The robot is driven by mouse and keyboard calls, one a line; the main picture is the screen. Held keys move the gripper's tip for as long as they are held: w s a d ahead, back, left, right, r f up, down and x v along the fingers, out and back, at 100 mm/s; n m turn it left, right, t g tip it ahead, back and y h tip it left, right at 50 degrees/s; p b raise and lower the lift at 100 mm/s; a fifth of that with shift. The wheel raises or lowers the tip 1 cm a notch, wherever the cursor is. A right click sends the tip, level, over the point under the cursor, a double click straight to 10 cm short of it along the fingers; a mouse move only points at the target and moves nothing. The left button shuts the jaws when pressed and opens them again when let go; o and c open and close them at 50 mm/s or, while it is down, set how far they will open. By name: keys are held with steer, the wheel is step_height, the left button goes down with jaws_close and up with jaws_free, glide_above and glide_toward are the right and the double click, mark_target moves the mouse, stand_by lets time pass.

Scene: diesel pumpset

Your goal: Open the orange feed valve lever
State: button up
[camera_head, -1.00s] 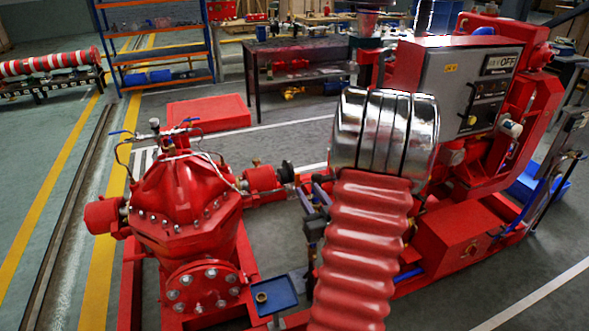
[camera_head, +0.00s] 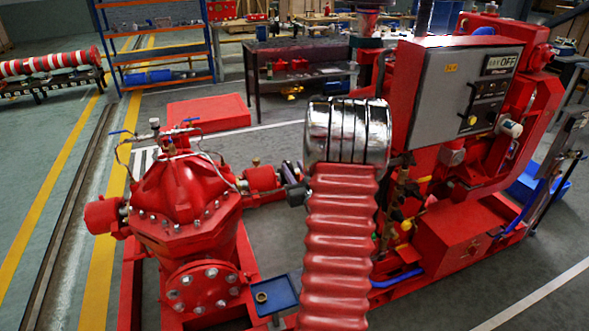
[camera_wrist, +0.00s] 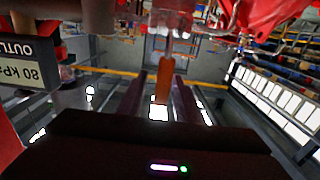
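The orange feed valve lever (camera_wrist: 163,82) shows in the wrist view as a narrow orange bar below a pale metal fitting (camera_wrist: 166,52). My gripper (camera_wrist: 158,90) is open, with one dark finger on each side of the lever. A gap shows between the lever and the fingers, so they do not look closed on it. In the head view my red ribbed arm with its shiny metal band stands in front of the pumpset, mostly hiding the gripper. I cannot make out the lever there.
An upside-down sign (camera_wrist: 28,62) reading "OUTLET 80 kPa" is close on the left in the wrist view. In the head view, the red pump (camera_head: 185,200) stands left of my arm and the grey control panel (camera_head: 465,95) to the right. A blue tray (camera_head: 276,294) sits low near the arm.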

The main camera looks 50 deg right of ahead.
steer(key=shift+w+d, duration=0.15)
steer(key=shift+c, duration=0.6)
jaws_close()
steer(key=shift+d, duration=0.2)
